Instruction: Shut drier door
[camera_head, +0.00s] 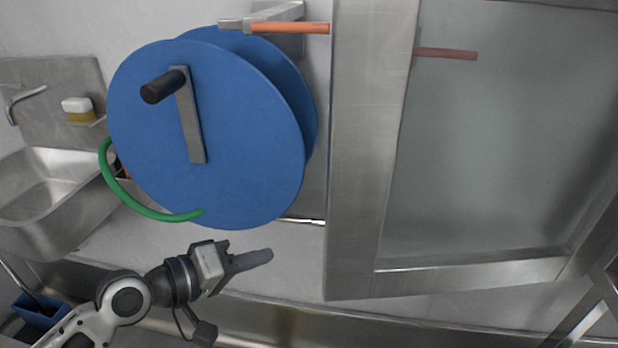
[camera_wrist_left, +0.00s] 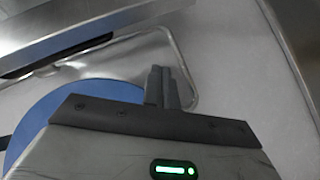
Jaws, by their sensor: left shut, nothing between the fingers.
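The drier door (camera_head: 367,150) is a metal-framed panel with a pale, see-through pane (camera_head: 500,140). It fills the right half of the head view and appears to stand open, out from the wall. Its hinge side cannot be told. An orange-red rod (camera_head: 290,27) shows at the top left of the frame, and another shows through the pane. My left gripper (camera_head: 255,260) is shut and empty, low in the picture, left of the door's lower left corner and apart from it. Its closed fingers (camera_wrist_left: 162,88) also show in the left wrist view. My right gripper is not in view.
A large blue reel (camera_head: 250,140) with a crank handle and a green hose (camera_head: 150,211) hangs above my left gripper. A steel sink (camera_head: 50,195) is at the left, with a soap dispenser (camera_head: 79,109) above. A metal counter edge (camera_head: 280,310) runs along the bottom.

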